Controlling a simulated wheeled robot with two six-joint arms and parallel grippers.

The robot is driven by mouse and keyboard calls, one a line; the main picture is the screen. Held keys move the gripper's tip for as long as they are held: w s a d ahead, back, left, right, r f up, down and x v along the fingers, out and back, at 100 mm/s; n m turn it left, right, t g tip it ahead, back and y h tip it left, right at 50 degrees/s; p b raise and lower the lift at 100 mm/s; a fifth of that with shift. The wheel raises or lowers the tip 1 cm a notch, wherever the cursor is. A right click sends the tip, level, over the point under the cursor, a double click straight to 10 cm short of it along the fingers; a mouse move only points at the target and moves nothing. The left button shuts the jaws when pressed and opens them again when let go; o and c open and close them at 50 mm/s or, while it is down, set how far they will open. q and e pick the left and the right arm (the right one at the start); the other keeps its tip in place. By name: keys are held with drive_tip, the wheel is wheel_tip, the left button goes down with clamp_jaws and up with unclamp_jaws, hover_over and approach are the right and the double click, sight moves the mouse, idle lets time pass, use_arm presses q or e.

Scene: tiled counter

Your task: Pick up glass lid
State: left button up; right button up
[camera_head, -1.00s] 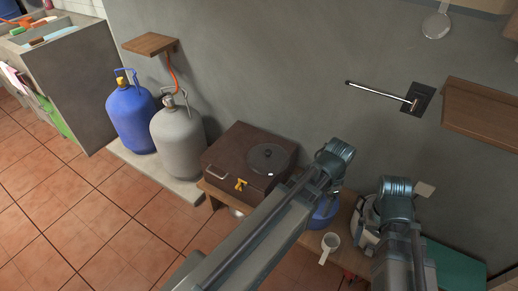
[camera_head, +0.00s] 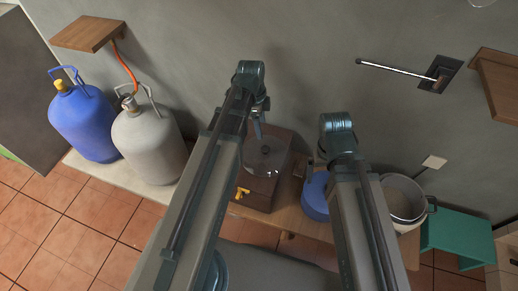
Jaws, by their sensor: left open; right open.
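The round glass lid (camera_head: 264,158) lies on top of a dark brown box (camera_head: 262,192) on the low wooden bench. Its left part is hidden behind my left arm. My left gripper (camera_head: 258,128) points down just above the lid's far left side and is partly hidden by its own wrist. It is open, and whether it touches the lid cannot be told. My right arm reaches in over the bench to the right of the box. Its gripper is hidden behind its own wrist.
A blue container (camera_head: 316,197) stands right of the box, near my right arm. A light pot (camera_head: 403,198) and a green stool (camera_head: 463,236) are further right. Blue (camera_head: 84,124) and grey (camera_head: 148,146) gas bottles stand left. The wall (camera_head: 300,50) closes the back.

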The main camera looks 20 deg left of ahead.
use_arm(q)
drive_tip(key=b, duration=0.9)
hover_over(265, 148)
drive_tip(key=s, duration=0.1)
drive_tip(key=shift+a+f, duration=0.2)
drive_tip(key=shift+f, duration=4.15)
drive_tip(key=f+b, duration=0.3)
drive_tip(key=w+f+b, duration=0.1)
drive_tip(key=f+b, duration=0.1)
drive_tip(key=shift+d+f, duration=0.1)
drive_tip(key=shift+d, duration=0.1)
clamp_jaws()
